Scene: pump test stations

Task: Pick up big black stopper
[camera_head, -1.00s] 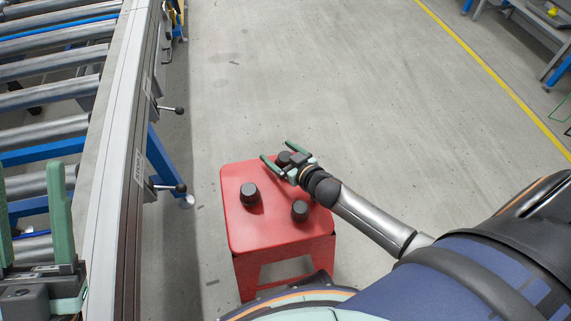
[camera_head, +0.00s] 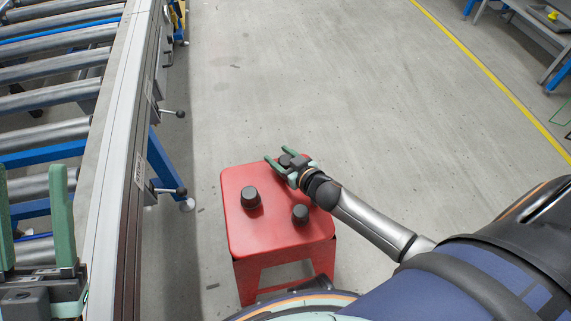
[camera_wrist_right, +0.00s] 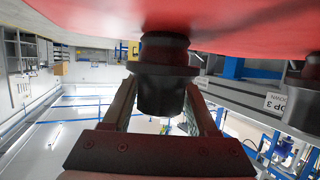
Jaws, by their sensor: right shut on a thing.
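Three black stoppers stand on a red stool (camera_head: 245,235). One stopper (camera_head: 286,161) is at the far edge, between the fingers of my right gripper (camera_head: 279,157), which is shut on it. A second stopper (camera_head: 250,198) stands left of the gripper and looks large. A third stopper (camera_head: 300,214) stands nearer the front right. My left gripper (camera_head: 36,215) is open and empty at the left edge of the head view.
A roller conveyor (camera_head: 50,100) with a pale side rail (camera_head: 112,180) runs along the left. Black-knobbed levers (camera_head: 180,190) stick out from it towards the stool. The grey floor (camera_head: 330,80) beyond the stool is clear. A workbench (camera_head: 540,25) stands at the far right.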

